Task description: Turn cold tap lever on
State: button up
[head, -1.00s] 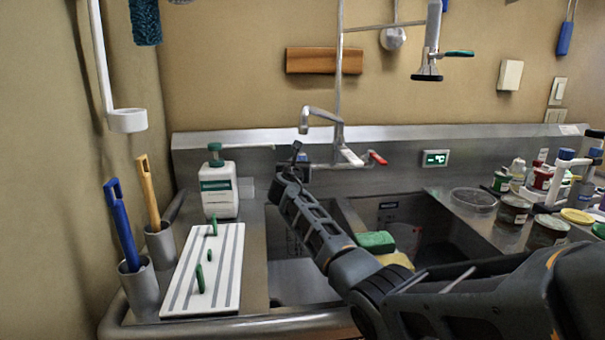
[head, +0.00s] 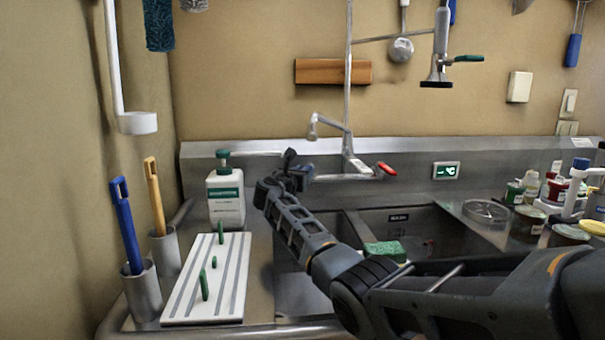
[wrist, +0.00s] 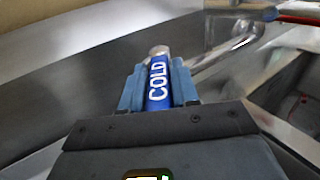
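The cold tap lever (wrist: 158,84) is a blue handle with white "COLD" lettering and a pale rounded end. In the wrist view it lies between the two blue-grey fingers of my gripper (wrist: 158,68), which sit close along both its sides and look closed on it. In the head view my gripper (head: 286,178) is left of the tap (head: 350,150), near the backsplash, and hides the cold lever. The red-handled lever (head: 387,169) points right on the tap's other side. It also shows at the top right of the wrist view (wrist: 298,19).
A soap bottle (head: 226,198) stands close left of my gripper, behind a white ribbed board (head: 185,295). The sink holds a green sponge (head: 385,250). Jars (head: 528,222) crowd the right counter. A sprayer (head: 440,50) hangs above.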

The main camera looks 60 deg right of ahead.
jog(key=o, duration=0.4)
jog(key=shift+c, duration=0.2)
jog(key=shift+a+r, duration=0.1)
jog(key=shift+a+p, duration=0.2)
jog(key=shift+p, duration=0.25)
jog(key=s+a+p, duration=0.1)
jog(key=a+p, duration=0.5)
jog(key=a, duration=0.1)
jog(key=shift+s, duration=0.2)
